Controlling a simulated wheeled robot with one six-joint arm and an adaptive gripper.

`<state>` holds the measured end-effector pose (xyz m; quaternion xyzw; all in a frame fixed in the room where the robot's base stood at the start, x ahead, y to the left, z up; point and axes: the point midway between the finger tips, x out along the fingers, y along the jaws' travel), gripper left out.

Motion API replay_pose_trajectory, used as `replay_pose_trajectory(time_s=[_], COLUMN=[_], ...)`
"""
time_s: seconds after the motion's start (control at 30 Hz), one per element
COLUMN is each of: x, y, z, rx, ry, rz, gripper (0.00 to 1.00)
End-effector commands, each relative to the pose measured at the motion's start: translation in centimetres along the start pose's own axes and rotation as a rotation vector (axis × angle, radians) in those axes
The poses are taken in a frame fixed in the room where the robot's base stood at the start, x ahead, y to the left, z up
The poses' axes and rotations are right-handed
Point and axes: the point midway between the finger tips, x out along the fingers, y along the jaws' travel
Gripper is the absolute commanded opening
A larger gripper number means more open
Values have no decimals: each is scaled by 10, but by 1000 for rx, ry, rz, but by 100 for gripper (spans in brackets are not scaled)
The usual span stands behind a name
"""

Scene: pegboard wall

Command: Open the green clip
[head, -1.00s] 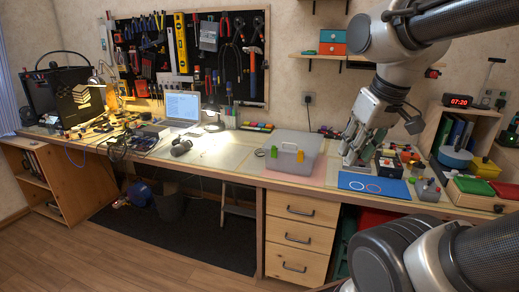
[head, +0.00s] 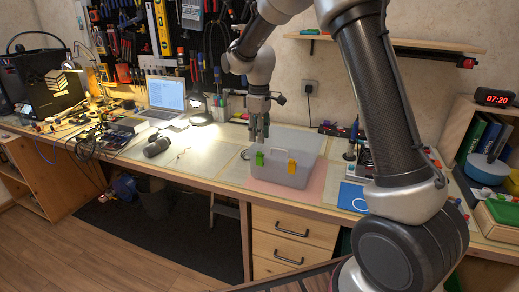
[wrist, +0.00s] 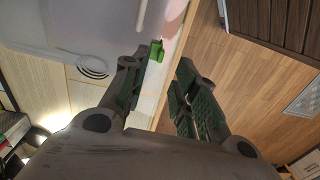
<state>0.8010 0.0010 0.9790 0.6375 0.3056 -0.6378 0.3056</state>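A grey translucent box (head: 318,143) with a lid stands on the pink mat (head: 308,190) on the workbench. The green clip (head: 260,158) is on its front side, left of an orange clip (head: 292,167). My gripper (head: 259,138) points down just above the green clip and near the box's front left. I cannot tell whether a finger touches the clip.
A desk lamp (head: 200,108) and a laptop (head: 166,97) stand left of the box. A blue mat (head: 352,196) lies to the right, partly behind my arm. The bench's front edge runs close before the box. The bench between lamp and box is mostly clear.

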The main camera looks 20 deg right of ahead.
Motion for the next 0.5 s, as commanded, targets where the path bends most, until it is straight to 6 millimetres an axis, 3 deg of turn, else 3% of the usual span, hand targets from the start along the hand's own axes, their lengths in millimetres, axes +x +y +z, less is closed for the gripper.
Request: replay_pose_trajectory(time_s=[0.23,0.5], x=[43,62], y=[-1,0], z=[1,1], rx=[2,3], ry=[-3,0], rz=[-2,0], gripper=[29,29])
